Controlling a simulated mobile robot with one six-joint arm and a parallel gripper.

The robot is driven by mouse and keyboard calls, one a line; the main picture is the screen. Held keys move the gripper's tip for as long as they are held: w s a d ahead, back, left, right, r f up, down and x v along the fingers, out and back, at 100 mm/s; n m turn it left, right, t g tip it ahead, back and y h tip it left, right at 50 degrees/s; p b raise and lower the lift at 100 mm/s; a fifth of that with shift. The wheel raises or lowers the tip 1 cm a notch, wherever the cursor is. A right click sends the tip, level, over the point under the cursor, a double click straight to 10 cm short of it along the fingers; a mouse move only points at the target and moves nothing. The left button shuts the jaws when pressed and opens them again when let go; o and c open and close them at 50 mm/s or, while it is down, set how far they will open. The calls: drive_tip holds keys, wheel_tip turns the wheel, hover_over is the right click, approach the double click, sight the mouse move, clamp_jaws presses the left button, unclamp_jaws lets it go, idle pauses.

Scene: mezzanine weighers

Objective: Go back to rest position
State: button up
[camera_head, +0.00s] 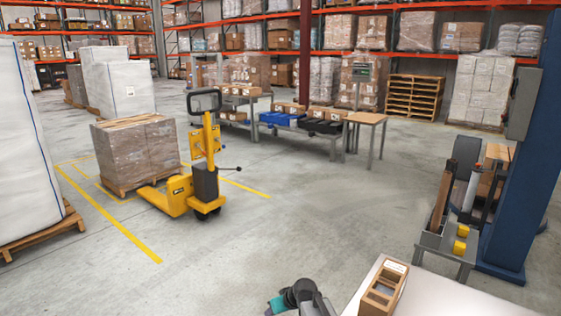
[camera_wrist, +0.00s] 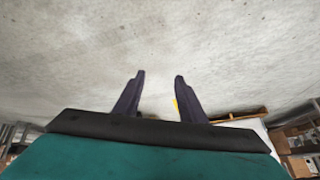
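My gripper (camera_wrist: 159,80) shows in the wrist view with its two dark fingers apart and nothing between them. Beyond the fingers there is only bare grey concrete floor. In the head view part of my arm, dark with a teal section, shows at the bottom edge, left of a white table. The fingers are not visible in the head view.
A white table (camera_head: 450,303) at the lower right bears a brown wooden box (camera_head: 384,287). A yellow pallet truck (camera_head: 180,196) stands by a wrapped pallet load (camera_head: 137,152). A blue column (camera_head: 524,160) rises at the right. The middle floor is clear.

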drive_tip(key=s+d+f+m+g+h+p, duration=0.1)
drive_tip(key=s+d+f+g+p, duration=0.25)
drive_tip(key=s, duration=0.65)
drive_tip(key=s+d+f+m+g+h+p, duration=0.15)
drive_tip(key=s+d+f+p, duration=0.35)
drive_tip(key=s, duration=0.6)
drive_tip(key=s+d+f+m+g+h+p, duration=0.1)
drive_tip(key=s+d+f+m+g, duration=0.1)
drive_tip(key=s+d, duration=0.6)
drive_tip(key=s+d+g+p, duration=0.1)
drive_tip(key=s+g, duration=0.1)
drive_tip(key=s, duration=0.6)
drive_tip(key=s+d+r+m+g+p, duration=0.1)
drive_tip(key=s+p, duration=0.1)
drive_tip(key=s, duration=0.6)
drive_tip(key=shift+s+d+g+h, duration=0.3)
drive_tip(key=shift+d+g+h, duration=0.05)
drive_tip(key=shift+d+g, duration=0.05)
drive_tip(key=shift+c, duration=0.7)
